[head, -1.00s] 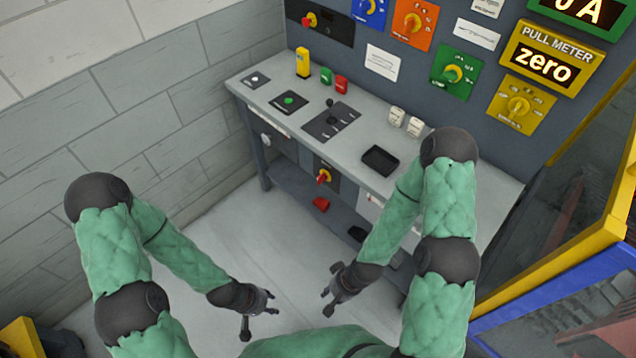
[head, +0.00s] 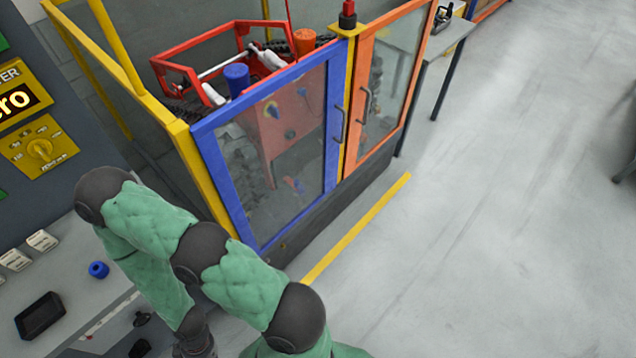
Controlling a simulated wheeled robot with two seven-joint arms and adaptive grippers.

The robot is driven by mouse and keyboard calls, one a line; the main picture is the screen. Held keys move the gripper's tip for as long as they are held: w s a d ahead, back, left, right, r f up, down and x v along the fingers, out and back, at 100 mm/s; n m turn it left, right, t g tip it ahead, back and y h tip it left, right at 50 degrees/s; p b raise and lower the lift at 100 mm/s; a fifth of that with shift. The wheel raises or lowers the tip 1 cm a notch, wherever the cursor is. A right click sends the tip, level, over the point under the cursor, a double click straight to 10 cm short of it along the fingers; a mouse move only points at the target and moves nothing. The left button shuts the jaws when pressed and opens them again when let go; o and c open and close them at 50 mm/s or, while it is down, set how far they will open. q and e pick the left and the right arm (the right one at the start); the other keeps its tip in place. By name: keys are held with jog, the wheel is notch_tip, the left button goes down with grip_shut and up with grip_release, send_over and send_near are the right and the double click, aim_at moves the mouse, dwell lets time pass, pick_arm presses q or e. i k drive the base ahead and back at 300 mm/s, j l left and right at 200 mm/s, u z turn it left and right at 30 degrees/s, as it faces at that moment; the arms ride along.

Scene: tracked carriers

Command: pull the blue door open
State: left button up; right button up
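The blue door (head: 332,140) is a blue frame around a clear pane, on the front of a yellow-framed machine enclosure in the middle of the head view. It appears closed, in line with the orange door beside it. Its dark upright handle (head: 340,123) is on its right side.
The orange door (head: 394,85) with its own handle stands to the right. A red-topped post (head: 348,14) rises between the doors. A yellow floor line (head: 357,228) runs before the enclosure. The grey console (head: 75,285) is at left.

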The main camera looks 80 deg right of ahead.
aim_at(334, 57)
jog(key=z, duration=2.15)
